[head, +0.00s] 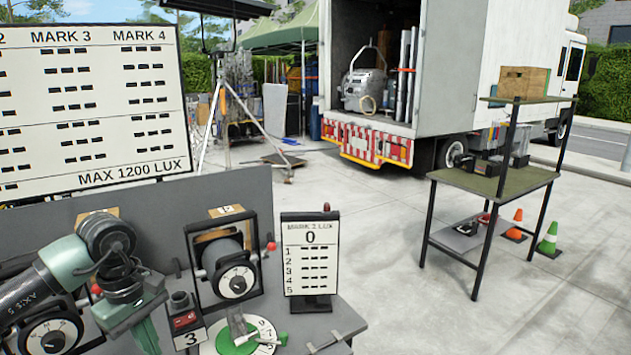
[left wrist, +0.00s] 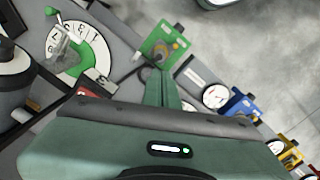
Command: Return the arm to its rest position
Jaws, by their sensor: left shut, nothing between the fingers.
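My left arm comes in from the left edge in the head view, over the grey bench (head: 345,312). Its gripper (head: 147,340) points down, its fingers together and cut off by the bottom edge. In the left wrist view the green fingers of the gripper (left wrist: 165,88) are closed with nothing between them. They point toward a green box (left wrist: 163,45); I cannot tell whether they touch it. My right arm is not in view.
A dial unit (head: 236,282), a numbered disc with a green lever (head: 262,330) and a lux sign (head: 310,250) stand right of my gripper. A large board (head: 90,105) stands behind. A shelf (head: 495,180) and truck (head: 495,60) are farther off. Open pavement lies between.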

